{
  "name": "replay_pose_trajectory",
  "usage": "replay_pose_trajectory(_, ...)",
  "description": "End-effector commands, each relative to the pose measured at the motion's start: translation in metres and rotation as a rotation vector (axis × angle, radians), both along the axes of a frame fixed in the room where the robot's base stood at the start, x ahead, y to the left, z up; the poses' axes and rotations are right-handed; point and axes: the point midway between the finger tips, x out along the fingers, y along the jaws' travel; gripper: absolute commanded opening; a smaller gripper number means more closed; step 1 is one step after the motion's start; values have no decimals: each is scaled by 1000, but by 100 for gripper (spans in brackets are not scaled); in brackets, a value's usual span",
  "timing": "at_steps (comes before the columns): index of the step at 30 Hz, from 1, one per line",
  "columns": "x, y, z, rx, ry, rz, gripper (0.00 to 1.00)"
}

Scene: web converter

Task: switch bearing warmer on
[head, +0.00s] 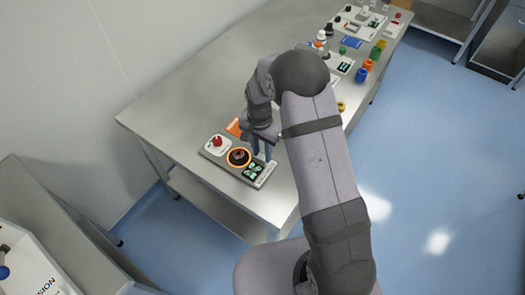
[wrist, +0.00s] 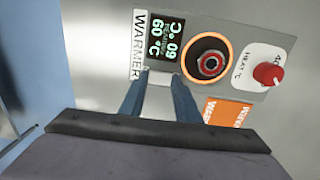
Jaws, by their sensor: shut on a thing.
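The bearing warmer (head: 218,158) is a flat grey panel near the table's near end. In the wrist view the warmer (wrist: 232,18) carries a WARMER label (wrist: 139,45), a lit display (wrist: 166,40) that seems to read 60 °C twice, an orange ring (wrist: 189,52) around a dark round part with a red ring, and a red knob (wrist: 270,73) on a white HEAT plate. My gripper (wrist: 158,80) is at the warmer's edge beside the display, its fingers closed around a small pale grey piece (wrist: 158,79). The head view shows my gripper (head: 261,155) pointing down there.
An orange card (wrist: 224,112) lies beside the warmer. The metal table (head: 185,95) has bare surface behind it. Coloured pots and small devices (head: 362,70) stand at the table's far end. A second bench (head: 45,220) is at the lower left.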

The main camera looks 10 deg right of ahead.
Motion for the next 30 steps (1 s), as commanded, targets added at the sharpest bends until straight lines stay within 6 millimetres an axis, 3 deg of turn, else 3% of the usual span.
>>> replay_pose_trajectory(19, 3, 3, 0, -103, 100, 1, 7)
replay_pose_trajectory(20, 3, 3, 0, -103, 100, 1, 37)
replay_pose_trajectory(21, 3, 3, 0, -103, 100, 0, 46)
replay_pose_trajectory(30, 3, 3, 0, -102, 99, 0, 48)
